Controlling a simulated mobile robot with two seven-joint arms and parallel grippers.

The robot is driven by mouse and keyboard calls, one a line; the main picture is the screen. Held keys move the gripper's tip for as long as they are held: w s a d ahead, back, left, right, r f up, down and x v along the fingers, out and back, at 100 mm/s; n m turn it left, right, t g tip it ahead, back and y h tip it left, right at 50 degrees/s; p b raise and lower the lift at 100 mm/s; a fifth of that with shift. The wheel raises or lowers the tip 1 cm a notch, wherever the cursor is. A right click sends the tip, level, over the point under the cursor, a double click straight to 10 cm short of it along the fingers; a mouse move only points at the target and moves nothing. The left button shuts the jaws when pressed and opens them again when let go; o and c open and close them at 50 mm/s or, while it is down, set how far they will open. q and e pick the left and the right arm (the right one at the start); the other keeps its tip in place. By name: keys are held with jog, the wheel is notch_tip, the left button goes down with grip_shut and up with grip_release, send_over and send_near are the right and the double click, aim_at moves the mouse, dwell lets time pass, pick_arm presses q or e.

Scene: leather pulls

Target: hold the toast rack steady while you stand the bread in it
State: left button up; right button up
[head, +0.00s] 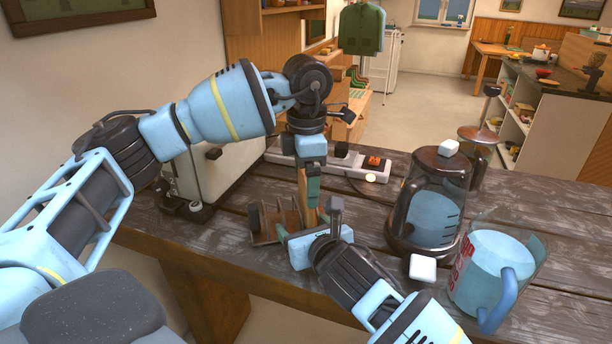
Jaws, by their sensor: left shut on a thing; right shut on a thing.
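The toast rack (267,237) is a low brown piece on the dark wooden table, near its front edge. My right gripper (296,216) reaches in from the front and is shut on the rack, covering much of it. My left gripper (309,194) points straight down above the rack and is shut on a slice of bread (312,188). The bread shows as a narrow tan upright strip between the fingers. Its lower edge is hidden by my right gripper, so I cannot tell whether it sits in a slot.
A glass coffee pot (432,212) and a clear jug with a blue handle (492,266) stand to the right. A white block (422,268) is between them. A power strip (373,165) lies behind, and a pale appliance (232,167) stands behind my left arm.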

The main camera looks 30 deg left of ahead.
pick_arm(q)
jog(key=o, duration=0.8)
jog(key=shift+c, duration=0.2)
jog(key=shift+r, duration=4.5)
pick_arm(e)
jog(key=o, duration=0.8)
jog(key=shift+o, duration=0.2)
jog(key=shift+s+d+r, duration=0.1)
